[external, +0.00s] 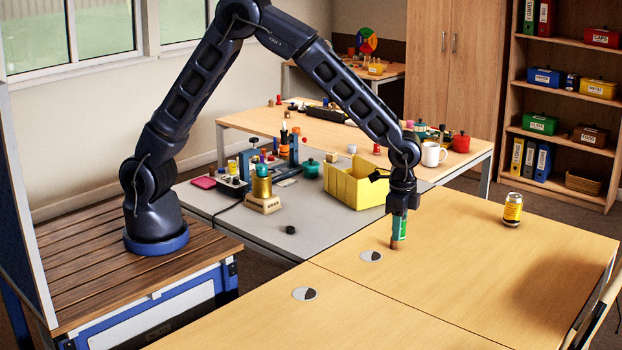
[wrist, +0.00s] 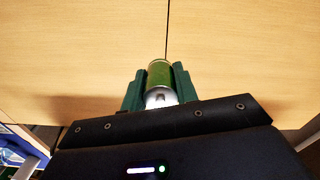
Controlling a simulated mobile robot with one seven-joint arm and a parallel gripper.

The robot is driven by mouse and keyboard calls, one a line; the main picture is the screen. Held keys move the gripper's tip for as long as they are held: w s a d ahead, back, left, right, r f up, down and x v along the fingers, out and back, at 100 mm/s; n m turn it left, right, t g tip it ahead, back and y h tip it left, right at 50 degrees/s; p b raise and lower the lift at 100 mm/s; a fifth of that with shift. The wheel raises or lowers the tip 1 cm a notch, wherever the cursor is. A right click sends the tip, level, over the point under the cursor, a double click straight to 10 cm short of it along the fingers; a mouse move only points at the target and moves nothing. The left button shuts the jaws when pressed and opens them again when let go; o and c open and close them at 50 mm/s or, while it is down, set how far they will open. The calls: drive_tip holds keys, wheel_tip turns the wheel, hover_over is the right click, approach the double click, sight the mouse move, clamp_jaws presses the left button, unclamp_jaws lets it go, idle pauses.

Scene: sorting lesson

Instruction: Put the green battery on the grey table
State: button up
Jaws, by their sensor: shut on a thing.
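The green battery (wrist: 160,76) stands between the two dark green fingers of my gripper (wrist: 159,86) in the wrist view, its silvery near end towards the camera. In the external view my gripper (external: 399,220) points straight down over the wooden table, and the battery (external: 398,243) shows upright below it, its lower part brownish. Its lower end is at or just above the wood; I cannot tell whether it touches. The grey table (external: 330,235) is to the left of my gripper, beyond the wooden table's edge.
On the grey table stand a yellow bin (external: 357,190), a brass-coloured cylinder on a wooden base (external: 263,203), a green pot (external: 310,169) and a small black disc (external: 291,230). Its front part is mostly clear. A yellow can (external: 512,209) stands on the wooden table (external: 470,270), right of my gripper.

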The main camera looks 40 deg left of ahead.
drive_tip(key=m, duration=0.1)
hover_over(388, 319)
wheel_tip(388, 319, down, 20)
drive_tip(key=shift+f, duration=0.1)
idle(0.5)
drive_tip(key=shift+a, duration=0.1)
drive_tip(key=o, duration=1)
drive_tip(key=shift+o, duration=0.2)
